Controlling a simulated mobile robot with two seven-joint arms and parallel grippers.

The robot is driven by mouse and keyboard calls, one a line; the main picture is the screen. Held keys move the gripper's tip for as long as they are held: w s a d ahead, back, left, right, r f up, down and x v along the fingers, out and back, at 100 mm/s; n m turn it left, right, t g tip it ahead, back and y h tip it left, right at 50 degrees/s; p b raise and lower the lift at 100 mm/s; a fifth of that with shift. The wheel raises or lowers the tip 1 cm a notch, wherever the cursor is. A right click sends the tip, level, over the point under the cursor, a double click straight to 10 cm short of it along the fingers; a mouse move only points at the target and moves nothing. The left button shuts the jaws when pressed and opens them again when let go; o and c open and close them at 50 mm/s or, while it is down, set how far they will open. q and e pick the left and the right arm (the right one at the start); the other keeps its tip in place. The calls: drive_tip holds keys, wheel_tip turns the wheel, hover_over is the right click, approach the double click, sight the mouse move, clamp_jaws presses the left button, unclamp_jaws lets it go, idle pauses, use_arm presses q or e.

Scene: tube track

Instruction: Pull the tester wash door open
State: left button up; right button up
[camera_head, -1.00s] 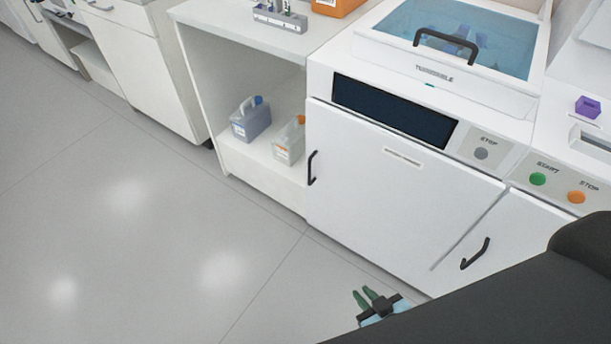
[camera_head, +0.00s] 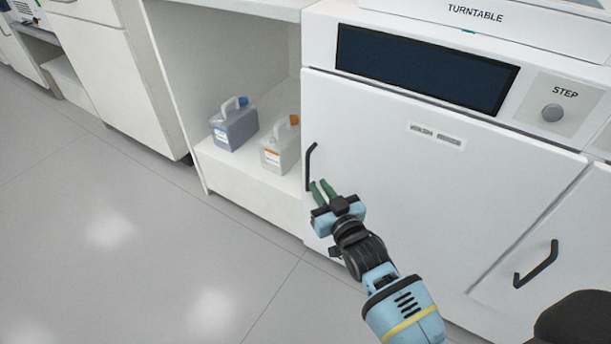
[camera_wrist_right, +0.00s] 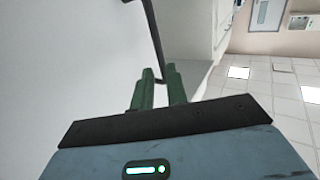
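The wash door (camera_head: 400,190) is a white front panel below a dark screen in the head view, and it looks closed. Its black bar handle (camera_head: 310,165) stands upright at the door's left edge. My right gripper (camera_head: 320,188) has its green fingertips at the lower end of this handle, with a narrow gap between them. In the right wrist view, the handle (camera_wrist_right: 155,38) runs down to the fingertips (camera_wrist_right: 160,73). I cannot tell whether the fingers touch it. My left gripper is out of view.
An open shelf left of the door holds a blue-grey jug (camera_head: 235,124) and a pale jug (camera_head: 281,146). Another black handle (camera_head: 536,264) is on the neighbouring door at right. The grey floor (camera_head: 130,240) in front at left is clear.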

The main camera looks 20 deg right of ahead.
sight(308, 170)
drive_tip(key=shift+w+r, duration=0.1)
drive_tip(key=w+b, duration=0.1)
drive_tip(key=w, duration=0.3)
drive_tip(key=w+b, duration=0.1)
drive_tip(key=w, duration=0.1)
drive_tip(key=shift+w+a+b, duration=0.3)
drive_tip(key=shift+w, duration=0.5)
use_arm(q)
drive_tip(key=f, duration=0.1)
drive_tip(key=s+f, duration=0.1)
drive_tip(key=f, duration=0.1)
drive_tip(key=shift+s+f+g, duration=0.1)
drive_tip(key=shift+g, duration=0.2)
use_arm(e)
drive_tip(key=shift+c, duration=0.4)
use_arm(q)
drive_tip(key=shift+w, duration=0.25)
use_arm(e)
clamp_jaws()
